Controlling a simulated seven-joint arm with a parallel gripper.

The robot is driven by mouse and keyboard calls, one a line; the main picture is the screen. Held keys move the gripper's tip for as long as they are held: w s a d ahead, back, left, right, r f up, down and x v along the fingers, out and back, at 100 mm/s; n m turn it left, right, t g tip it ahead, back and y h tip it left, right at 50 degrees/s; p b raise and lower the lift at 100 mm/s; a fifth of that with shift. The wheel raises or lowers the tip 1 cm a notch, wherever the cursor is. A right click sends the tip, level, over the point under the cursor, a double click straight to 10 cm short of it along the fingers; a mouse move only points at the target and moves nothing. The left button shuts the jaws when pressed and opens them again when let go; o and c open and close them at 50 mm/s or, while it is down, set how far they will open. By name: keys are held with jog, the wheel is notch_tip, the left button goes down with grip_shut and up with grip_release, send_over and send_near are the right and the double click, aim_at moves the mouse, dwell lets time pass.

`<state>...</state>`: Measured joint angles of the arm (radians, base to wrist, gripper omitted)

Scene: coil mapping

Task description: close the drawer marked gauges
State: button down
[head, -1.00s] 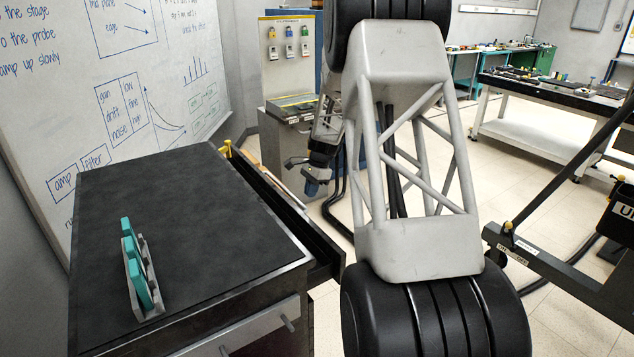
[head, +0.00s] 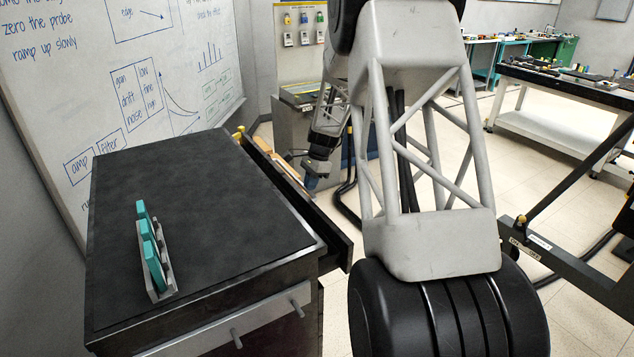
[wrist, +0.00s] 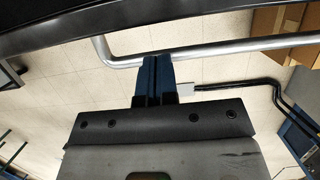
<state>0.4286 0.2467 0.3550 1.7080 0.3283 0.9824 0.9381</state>
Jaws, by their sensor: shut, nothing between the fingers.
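A drawer (head: 318,232) stands pulled out from the right side of the black-topped cabinet (head: 200,190). Its outer face is turned away in the head view, and I can read no marking on it. In the wrist view a silver bar handle (wrist: 220,53) runs along a dark panel edge (wrist: 180,14). My gripper (wrist: 157,60) is shut and empty, its blue fingertips at the bar's near edge; I cannot tell whether they touch. In the head view my gripper (head: 312,180) is small, beyond the drawer on its outer side.
A grey rack with teal pieces (head: 155,255) stands on the cabinet top. Another handle (head: 268,320) is on the cabinet's near side. A grey cabinet (head: 297,105) stands behind my gripper. A dark-framed cart (head: 560,262) is at right. Floor between is open.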

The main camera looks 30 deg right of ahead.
aim_at(293, 187)
jog(key=a, duration=0.8)
jog(key=shift+s+f, duration=0.1)
jog(key=shift+f, duration=0.1)
jog(key=shift+d, duration=0.5)
jog(key=d+v, duration=0.2)
jog(key=v, duration=1)
jog(key=shift+f, duration=0.4)
jog(key=shift+d, duration=0.15)
